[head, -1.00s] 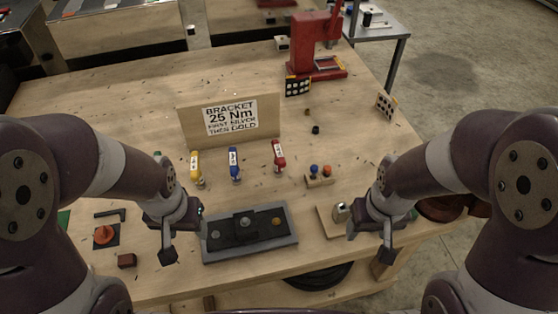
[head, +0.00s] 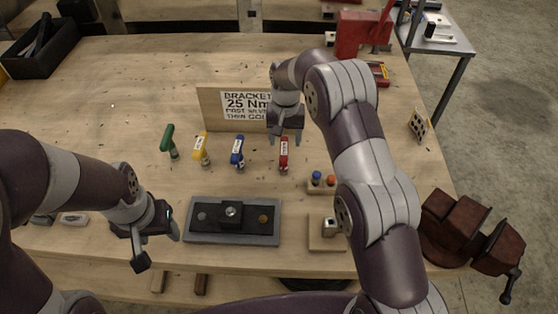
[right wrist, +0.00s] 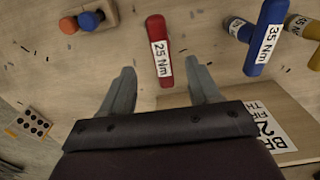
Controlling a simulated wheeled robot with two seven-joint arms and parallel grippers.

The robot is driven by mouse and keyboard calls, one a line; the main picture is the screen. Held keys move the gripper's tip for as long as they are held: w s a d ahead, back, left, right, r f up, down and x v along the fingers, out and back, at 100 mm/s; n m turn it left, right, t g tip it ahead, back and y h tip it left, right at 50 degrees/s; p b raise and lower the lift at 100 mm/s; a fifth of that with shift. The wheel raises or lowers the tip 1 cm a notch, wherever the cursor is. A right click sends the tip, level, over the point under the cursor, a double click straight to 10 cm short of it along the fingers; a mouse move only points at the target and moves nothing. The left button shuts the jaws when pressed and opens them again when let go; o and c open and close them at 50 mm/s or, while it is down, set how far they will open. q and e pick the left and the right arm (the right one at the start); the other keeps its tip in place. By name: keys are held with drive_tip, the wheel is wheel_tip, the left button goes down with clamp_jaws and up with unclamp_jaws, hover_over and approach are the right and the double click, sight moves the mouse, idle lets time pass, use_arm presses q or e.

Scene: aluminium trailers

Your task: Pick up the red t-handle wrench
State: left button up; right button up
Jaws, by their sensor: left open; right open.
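The red t-handle wrench (head: 283,153) stands on the wooden table in front of the sign board, at the right end of a row of wrenches. In the right wrist view the red wrench (right wrist: 158,48) shows a "25 Nm" label and lies between and just beyond the fingertips. My right gripper (head: 286,138) is open and empty, above and just behind the red wrench; in the right wrist view its fingers (right wrist: 162,78) are spread apart. My left gripper (head: 158,238) is open and empty near the table's front left.
Blue (head: 238,150), yellow (head: 202,147) and green (head: 168,140) wrenches stand left of the red one. The sign board (head: 208,108) is behind them. A small block with blue and orange pieces (head: 322,187) is to the right. A dark fixture tray (head: 270,238) is in front.

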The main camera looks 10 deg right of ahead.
sight(284, 149)
wheel_tip(284, 149, down, 8)
drive_tip(key=p, duration=0.3)
drive_tip(key=shift+a+r+p, duration=0.1)
drive_tip(key=shift+r+p, duration=0.05)
drive_tip(key=shift+p, duration=0.2)
drive_tip(key=shift+w+f, duration=0.1)
drive_tip(key=shift+f, duration=0.25)
drive_tip(key=c, duration=1)
clamp_jaws()
